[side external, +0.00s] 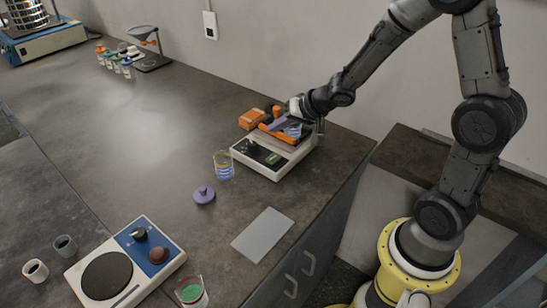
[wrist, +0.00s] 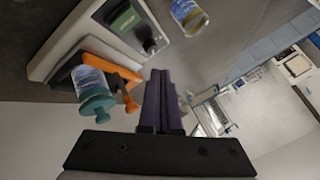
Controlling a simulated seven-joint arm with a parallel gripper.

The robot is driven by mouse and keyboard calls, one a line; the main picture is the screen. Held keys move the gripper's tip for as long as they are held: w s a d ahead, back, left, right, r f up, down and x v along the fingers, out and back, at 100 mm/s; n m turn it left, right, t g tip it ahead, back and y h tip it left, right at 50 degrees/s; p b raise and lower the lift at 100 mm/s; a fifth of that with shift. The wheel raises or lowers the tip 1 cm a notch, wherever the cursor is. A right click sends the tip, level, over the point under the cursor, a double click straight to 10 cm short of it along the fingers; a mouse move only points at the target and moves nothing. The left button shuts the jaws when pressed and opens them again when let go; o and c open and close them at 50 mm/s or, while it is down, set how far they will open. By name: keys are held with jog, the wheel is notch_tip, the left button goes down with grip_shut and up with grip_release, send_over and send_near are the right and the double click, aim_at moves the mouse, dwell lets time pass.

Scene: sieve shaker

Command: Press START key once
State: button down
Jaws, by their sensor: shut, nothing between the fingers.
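I cannot tell whether this green part is the START key. My gripper (side external: 281,124) is shut and empty, above the rear part of the machine, behind the panel. Its purple fingers (wrist: 158,84) point toward the panel side in the wrist view and appear apart from the green part.
An orange bar (wrist: 110,63) and a teal-capped bottle (wrist: 93,98) are on the machine, close to my fingers. A glass beaker (side external: 223,165) stands left of it. A sieve stack on a blue base (side external: 45,45) is far left.

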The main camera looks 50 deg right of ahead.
aim_at(277, 160)
jog(key=shift+f, duration=3.75)
jog(key=shift+f, duration=0.15)
jog(key=shift+f, duration=0.3)
